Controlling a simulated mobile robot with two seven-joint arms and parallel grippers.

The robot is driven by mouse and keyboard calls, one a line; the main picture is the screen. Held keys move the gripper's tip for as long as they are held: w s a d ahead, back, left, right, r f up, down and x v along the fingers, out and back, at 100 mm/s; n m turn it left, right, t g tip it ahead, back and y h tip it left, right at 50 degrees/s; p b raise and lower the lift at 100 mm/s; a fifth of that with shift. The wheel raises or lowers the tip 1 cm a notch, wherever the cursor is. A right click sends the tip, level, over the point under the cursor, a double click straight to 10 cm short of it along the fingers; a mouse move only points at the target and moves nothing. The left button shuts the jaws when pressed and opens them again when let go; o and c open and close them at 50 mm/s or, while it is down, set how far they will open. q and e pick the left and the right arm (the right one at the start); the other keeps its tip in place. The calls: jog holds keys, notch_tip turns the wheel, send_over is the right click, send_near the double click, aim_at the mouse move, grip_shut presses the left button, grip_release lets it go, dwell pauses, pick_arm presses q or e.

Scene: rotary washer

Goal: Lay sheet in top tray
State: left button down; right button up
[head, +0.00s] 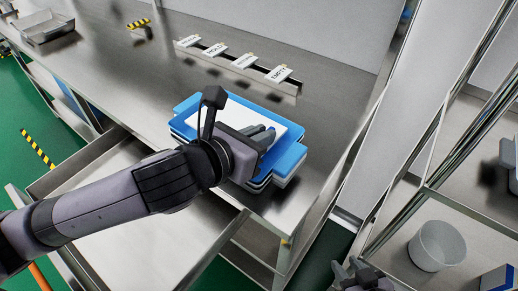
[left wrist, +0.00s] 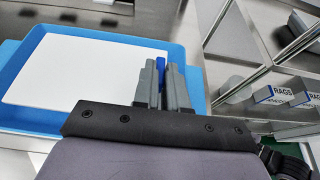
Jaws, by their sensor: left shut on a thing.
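A stack of blue trays (head: 292,158) stands on the steel counter. The white sheet (head: 236,117) lies flat over the top tray; it also shows in the left wrist view (left wrist: 75,72), with the blue tray rim (left wrist: 30,120) around it. My left gripper (head: 266,133) is over the right part of the sheet. In the left wrist view its fingers (left wrist: 163,80) are close together around a small dark blue piece (left wrist: 161,63) at the sheet's right edge, which looks like a tab of the sheet. My right gripper (head: 358,268) is at the bottom edge, partly cut off.
A rail of labelled cards (head: 243,61) is behind the trays. A metal tray (head: 46,27) sits at the far left. An open drawer (head: 110,165) is below the counter. A shelf at right holds a round bin (head: 436,245) and boxes marked RAGS (left wrist: 272,94).

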pick_arm(q)
jog(key=shift+f, duration=1.7)
jog(key=shift+f, duration=0.15)
jog(key=c, duration=1.2)
grip_release()
